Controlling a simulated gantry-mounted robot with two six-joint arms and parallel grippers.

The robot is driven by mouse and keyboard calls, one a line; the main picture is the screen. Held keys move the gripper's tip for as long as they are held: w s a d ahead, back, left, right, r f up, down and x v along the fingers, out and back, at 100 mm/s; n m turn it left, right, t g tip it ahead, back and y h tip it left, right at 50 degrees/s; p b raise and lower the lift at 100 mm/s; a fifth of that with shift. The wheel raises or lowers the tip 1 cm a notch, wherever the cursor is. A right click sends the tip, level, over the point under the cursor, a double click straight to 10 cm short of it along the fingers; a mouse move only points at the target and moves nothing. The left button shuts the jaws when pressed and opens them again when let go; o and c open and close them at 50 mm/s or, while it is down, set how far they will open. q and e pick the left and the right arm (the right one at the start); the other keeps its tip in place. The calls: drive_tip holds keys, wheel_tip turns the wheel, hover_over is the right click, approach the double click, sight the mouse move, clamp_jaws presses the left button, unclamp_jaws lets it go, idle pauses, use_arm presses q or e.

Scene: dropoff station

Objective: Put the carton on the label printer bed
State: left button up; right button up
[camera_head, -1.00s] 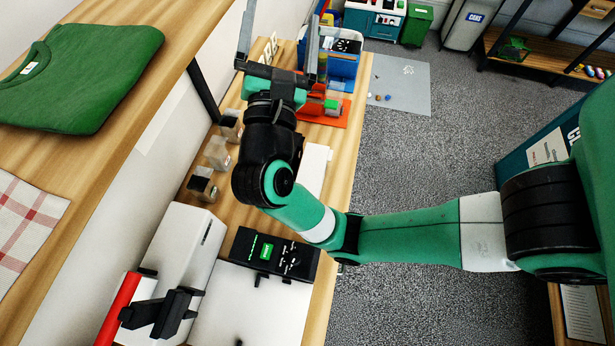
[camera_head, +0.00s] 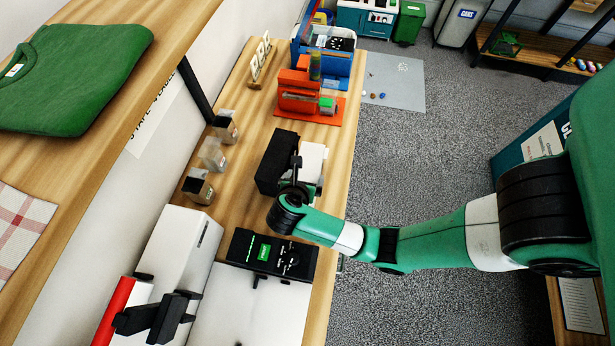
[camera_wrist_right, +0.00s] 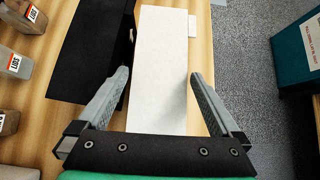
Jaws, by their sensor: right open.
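A plain white block that looks like the carton (camera_head: 313,156) lies on the wooden counter, partly hidden by my right wrist in the head view. In the right wrist view the carton (camera_wrist_right: 162,45) runs lengthwise between the fingers of my right gripper (camera_wrist_right: 159,75). The gripper is open, one finger on each side, with a gap at the left finger; contact on the right is unclear. In the head view the right gripper (camera_head: 308,174) points down over the carton. A black unit with a green screen (camera_head: 268,252), with a white bed (camera_head: 235,310) in front, looks like the label printer. My left gripper is not in view.
A black box (camera_head: 274,160) stands close left of the carton. Several small containers (camera_head: 213,154) line the wall side. A white machine (camera_head: 178,255) stands left of the printer.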

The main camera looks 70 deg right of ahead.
sight(307, 174)
drive_tip(key=shift+b+x, duration=0.45)
drive_tip(key=shift+x, duration=2.2)
clamp_jaws()
